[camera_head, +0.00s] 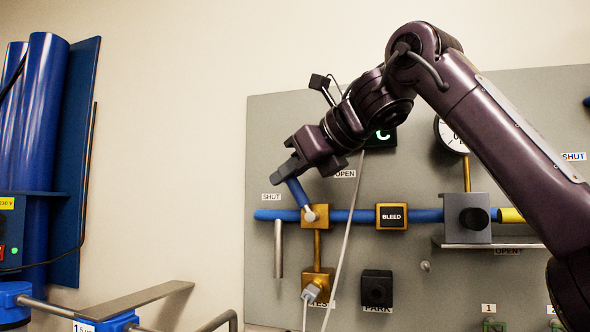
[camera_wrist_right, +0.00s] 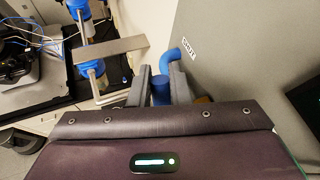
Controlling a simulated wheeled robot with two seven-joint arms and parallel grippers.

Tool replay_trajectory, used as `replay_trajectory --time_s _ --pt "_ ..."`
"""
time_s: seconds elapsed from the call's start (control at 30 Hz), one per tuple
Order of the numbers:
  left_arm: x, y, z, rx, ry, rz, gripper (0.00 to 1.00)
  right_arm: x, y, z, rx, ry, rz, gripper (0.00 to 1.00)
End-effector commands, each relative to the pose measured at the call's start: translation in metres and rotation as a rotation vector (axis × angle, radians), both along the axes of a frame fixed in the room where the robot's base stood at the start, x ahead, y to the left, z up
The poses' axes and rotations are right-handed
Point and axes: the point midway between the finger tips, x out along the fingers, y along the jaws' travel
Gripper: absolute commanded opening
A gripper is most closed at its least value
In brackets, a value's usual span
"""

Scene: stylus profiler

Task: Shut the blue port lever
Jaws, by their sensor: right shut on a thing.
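The blue port lever (camera_head: 297,192) is a short blue handle on a brass valve body (camera_head: 316,215) on the grey panel. It tilts up and to the left from its pivot, between the SHUT label (camera_head: 271,197) on the left and the OPEN label (camera_head: 345,174) at upper right. My right gripper (camera_head: 285,174) is shut on the lever's upper end. In the right wrist view the lever's blue end (camera_wrist_right: 161,92) sits between the two grey fingers. My left gripper is in neither view.
A blue pipe (camera_head: 355,216) runs across the panel through a BLEED block (camera_head: 391,217). A pale cable (camera_head: 344,245) hangs close to the valve's right. A PARK block (camera_head: 377,287) is below. Blue cylinders (camera_head: 45,110) stand at far left; bare wall lies between.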

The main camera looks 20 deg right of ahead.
Motion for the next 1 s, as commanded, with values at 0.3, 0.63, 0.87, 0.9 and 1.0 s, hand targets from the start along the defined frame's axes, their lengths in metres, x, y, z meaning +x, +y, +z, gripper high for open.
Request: replay_trajectory --time_s 0.3,0.63,0.87,0.9,1.0 --pt "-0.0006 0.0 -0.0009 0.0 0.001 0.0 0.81 0.0038 0.0061 -0.0086 -0.072 0.057 -0.001 0.0" --pt "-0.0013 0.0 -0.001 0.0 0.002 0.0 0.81 0.0055 0.0082 -0.0114 -0.097 0.078 0.001 0.0" --pt "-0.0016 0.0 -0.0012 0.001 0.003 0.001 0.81 0.0057 0.0083 -0.0119 -0.1 0.08 0.002 0.0" --pt "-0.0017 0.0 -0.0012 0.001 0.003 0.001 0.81 0.0057 0.0082 -0.012 -0.1 0.08 0.002 0.0" --pt "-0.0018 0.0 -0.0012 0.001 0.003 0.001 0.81 0.0057 0.0082 -0.0121 -0.1 0.08 0.002 0.0"
